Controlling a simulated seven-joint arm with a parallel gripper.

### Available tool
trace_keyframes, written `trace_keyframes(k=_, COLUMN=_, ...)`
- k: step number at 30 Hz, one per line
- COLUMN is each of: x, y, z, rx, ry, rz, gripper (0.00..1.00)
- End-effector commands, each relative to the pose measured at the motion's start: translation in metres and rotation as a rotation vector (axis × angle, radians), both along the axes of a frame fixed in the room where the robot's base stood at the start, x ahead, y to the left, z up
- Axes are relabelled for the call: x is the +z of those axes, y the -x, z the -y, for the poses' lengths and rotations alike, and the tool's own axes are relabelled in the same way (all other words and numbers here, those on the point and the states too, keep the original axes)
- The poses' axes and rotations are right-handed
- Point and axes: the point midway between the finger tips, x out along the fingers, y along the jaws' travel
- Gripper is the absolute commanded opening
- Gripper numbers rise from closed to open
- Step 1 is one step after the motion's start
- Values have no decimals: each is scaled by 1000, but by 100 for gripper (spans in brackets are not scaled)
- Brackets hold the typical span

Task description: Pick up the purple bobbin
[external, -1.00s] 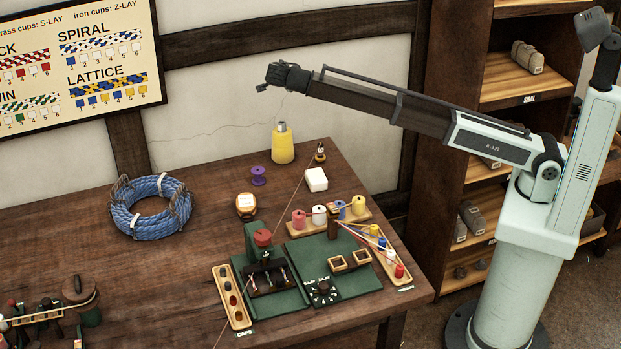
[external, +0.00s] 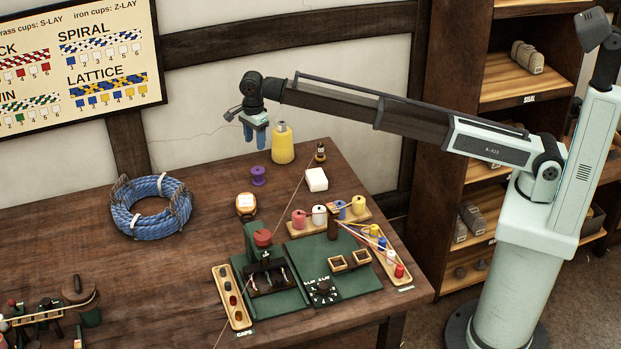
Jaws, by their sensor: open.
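The purple bobbin (external: 258,176) stands upright on the wooden table, left of and in front of a yellow cone of thread (external: 283,145). My gripper (external: 256,138) is open and empty, with its blue fingers pointing down. In the picture it hangs just above the bobbin and left of the yellow cone's top. A gap shows between the fingertips and the bobbin.
A white block (external: 316,179) and a small dark bottle (external: 320,152) stand right of the bobbin. Table between coil and bobbin is clear.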

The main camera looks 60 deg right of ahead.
Motion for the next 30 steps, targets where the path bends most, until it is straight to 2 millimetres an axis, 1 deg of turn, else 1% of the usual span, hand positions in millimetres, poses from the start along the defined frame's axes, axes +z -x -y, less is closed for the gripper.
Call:
trace_keyframes(k=5, x=-14, y=1, z=-1, rx=1, ry=-4, rz=-2, gripper=53)
trace_keyframes(k=8, x=-28, y=1, z=0, rx=1, ry=-2, rz=-3, gripper=53)
trace_keyframes(k=15, x=-68, y=1, z=0, rx=1, ry=-2, rz=-2, gripper=53)
trace_keyframes(k=18, x=-80, y=1, z=0, rx=1, ry=-2, rz=-2, gripper=53)
trace_keyframes(k=26, x=-93, y=1, z=2, rx=1, ry=-2, rz=-2, gripper=53)
trace_keyframes(k=30, x=-110, y=1, z=4, rx=1, ry=-2, rz=-2, gripper=53)
